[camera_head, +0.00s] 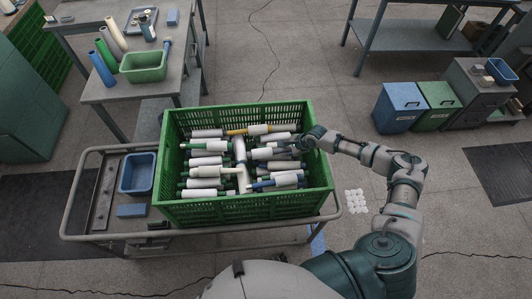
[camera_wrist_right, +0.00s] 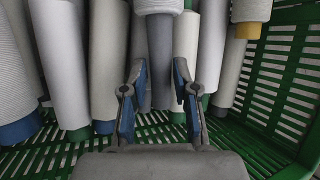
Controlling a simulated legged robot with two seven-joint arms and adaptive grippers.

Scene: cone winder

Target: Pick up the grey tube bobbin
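In the right wrist view a grey tube bobbin (camera_wrist_right: 160,50) with white yarn at its upper end lies straight ahead, its grey length between my fingers. My right gripper (camera_wrist_right: 160,78) is open, with one blue-padded finger on each side of the tube; I cannot tell whether they touch it. In the head view my right gripper (camera_head: 297,146) is inside the right part of the green crate (camera_head: 245,210), low over the bobbins. There the gripper hides the grey tube, so I cannot single it out. My left gripper is not in view.
Several white-yarn bobbins (camera_head: 205,170) with green, blue and yellow tube ends lie jumbled in the crate. The crate's slatted wall (camera_wrist_right: 275,75) is close on the right in the wrist view. The crate stands on a cart (camera_head: 100,238) beside a blue bin (camera_head: 138,172).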

